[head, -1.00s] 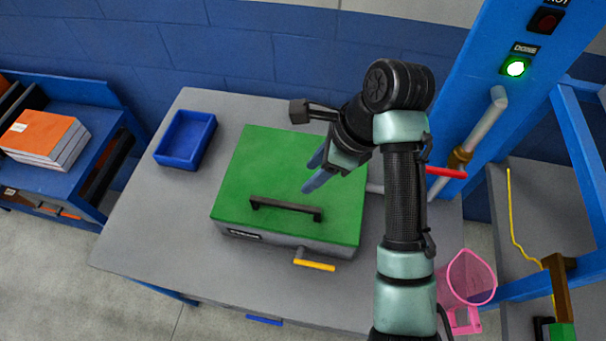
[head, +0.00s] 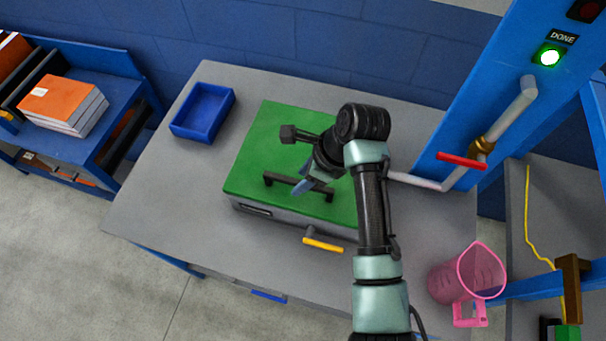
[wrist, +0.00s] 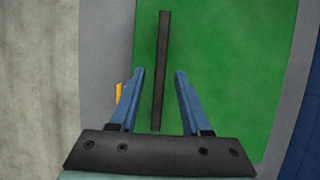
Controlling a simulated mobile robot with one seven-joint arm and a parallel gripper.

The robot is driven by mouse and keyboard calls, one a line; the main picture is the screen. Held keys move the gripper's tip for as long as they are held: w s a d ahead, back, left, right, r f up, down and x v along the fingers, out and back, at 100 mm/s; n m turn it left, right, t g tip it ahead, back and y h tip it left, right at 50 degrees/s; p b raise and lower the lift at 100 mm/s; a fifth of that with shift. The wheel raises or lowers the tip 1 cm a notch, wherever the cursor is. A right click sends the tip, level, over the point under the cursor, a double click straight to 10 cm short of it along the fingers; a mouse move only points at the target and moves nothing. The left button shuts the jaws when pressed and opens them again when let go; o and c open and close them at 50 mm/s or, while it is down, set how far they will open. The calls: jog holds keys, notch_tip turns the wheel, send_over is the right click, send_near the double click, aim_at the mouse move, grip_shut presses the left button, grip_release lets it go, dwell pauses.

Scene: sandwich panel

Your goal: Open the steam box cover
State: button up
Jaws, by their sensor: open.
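The steam box cover (head: 262,140) is a flat green lid lying shut on a grey box on the table. It also shows in the wrist view (wrist: 235,60). Its black bar handle (head: 281,178) runs along the front part of the lid. In the wrist view the handle (wrist: 162,60) runs lengthwise, its near end between my fingers. My gripper (head: 312,188) has blue fingers and is at the right part of the handle, above the lid. In the wrist view my gripper (wrist: 158,85) is open, one finger on each side of the handle, with gaps.
A yellow-handled lever (head: 323,245) sticks out at the box's front. A blue tray (head: 203,112) stands to the left on the grey table (head: 180,190). A pink jug (head: 470,275) is at the right. A pipe with a red handle (head: 462,161) stands behind right.

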grip_shut()
dwell(1.4)
